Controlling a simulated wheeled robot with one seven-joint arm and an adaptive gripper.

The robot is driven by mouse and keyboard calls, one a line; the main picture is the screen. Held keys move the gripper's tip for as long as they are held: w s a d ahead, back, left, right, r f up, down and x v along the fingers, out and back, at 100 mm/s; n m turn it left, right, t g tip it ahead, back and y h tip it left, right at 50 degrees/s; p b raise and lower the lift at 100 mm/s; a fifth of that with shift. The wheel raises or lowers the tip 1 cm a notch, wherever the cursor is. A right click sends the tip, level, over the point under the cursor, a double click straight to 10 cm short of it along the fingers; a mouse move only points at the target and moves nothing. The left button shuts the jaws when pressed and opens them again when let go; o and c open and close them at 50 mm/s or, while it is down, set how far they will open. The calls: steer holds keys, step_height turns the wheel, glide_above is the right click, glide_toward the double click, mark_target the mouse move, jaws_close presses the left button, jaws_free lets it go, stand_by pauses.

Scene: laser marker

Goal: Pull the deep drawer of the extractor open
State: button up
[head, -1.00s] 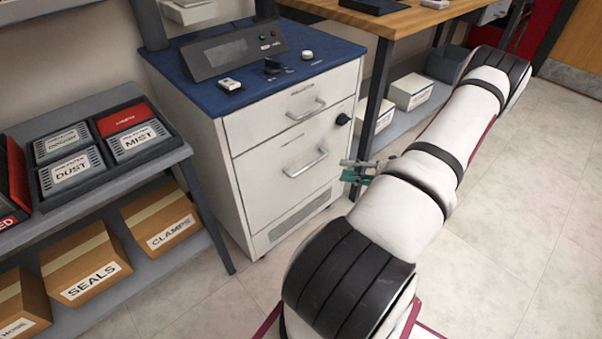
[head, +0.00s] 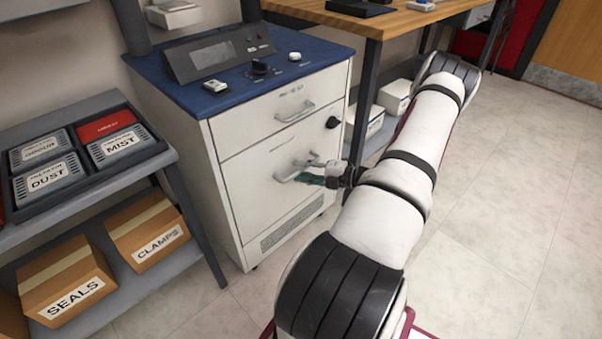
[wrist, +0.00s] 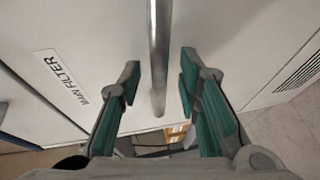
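The extractor (head: 228,190) is a white cabinet with a blue top. Its deep drawer (head: 255,205) is the larger lower front and sits flush with the cabinet. The drawer's bar handle (head: 285,176) shows in the head view, partly covered by my gripper (head: 310,172). In the wrist view the handle (wrist: 158,50) runs down between the two green-padded fingers of my gripper (wrist: 158,80). The fingers are open, one on each side of the bar, with a gap to it on both sides. A "MAIN FILTER" label (wrist: 66,78) is on the drawer front.
The shallow upper drawer (head: 280,118) has its own handle, with a black knob (head: 333,122) below it at the right. A shelf (head: 170,158) with filter trays and boxes stands at the left. A wooden workbench (head: 390,20) is behind. The floor (head: 500,200) at the right is clear.

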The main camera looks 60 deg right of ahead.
steer(key=shift+w+a, duration=0.1)
steer(key=shift+w, duration=0.3)
steer(key=shift+c, duration=0.5)
jaws_close()
steer(key=shift+s, duration=0.1)
